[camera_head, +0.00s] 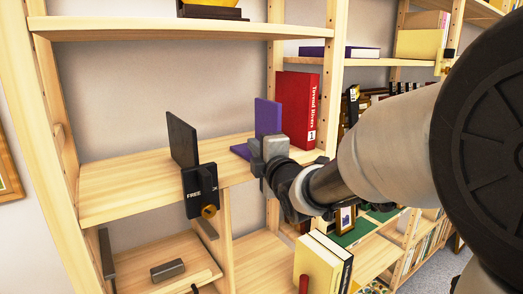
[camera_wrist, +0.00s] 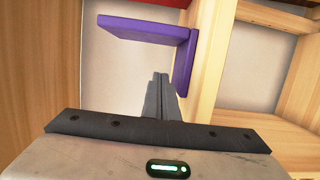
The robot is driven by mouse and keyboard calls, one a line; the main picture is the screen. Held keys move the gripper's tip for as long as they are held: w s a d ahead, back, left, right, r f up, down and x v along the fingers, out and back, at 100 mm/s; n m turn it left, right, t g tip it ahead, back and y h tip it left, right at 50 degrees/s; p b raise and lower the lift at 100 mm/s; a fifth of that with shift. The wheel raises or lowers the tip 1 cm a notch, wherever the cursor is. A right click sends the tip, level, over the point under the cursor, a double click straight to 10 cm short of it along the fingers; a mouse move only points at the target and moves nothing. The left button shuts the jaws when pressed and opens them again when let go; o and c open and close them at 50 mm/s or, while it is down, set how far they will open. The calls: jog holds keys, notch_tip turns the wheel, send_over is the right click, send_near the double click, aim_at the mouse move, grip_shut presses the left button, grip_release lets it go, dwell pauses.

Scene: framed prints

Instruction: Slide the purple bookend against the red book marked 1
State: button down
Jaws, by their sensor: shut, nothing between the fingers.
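The purple bookend (camera_head: 267,117) stands upright on the middle shelf, with its flat base reaching left. The red book marked 1 (camera_head: 297,108) stands upright just right of it. My gripper (camera_head: 262,155) is shut and empty at the shelf's front edge, in front of the bookend, and hides part of its lower end. In the wrist view, the shut fingers (camera_wrist: 161,82) point into the inner angle of the bookend (camera_wrist: 150,29), apart from its upright plate. A strip of the red book (camera_wrist: 180,4) shows beyond that plate; a narrow gap seems to lie between them.
A black bookend (camera_head: 182,140) stands further left on the same shelf. A black tag (camera_head: 199,190) with a brass knob hangs at the shelf's front edge. The shelf (camera_head: 125,187) is bare around the black bookend. A wooden post (camera_head: 330,90) rises right of the red book.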

jog(key=x, duration=0.3)
jog(key=shift+w+a, duration=0.15)
jog(key=shift+w, duration=0.25)
jog(key=d, duration=0.1)
jog(key=w+d+p, duration=0.1)
jog(key=shift+w+d, duration=0.15)
jog(key=shift+d, duration=0.15)
jog(key=shift+w+d, duration=0.3)
jog(key=shift+d, duration=0.15)
jog(key=w+d, duration=0.1)
jog(key=d, duration=0.1)
jog(key=w+d+b, duration=0.1)
jog(key=d, duration=0.1)
jog(key=w+d, duration=0.2)
jog(key=shift+w+d+b, duration=0.1)
jog(key=shift+d+b, duration=0.05)
jog(key=shift+b, duration=0.25)
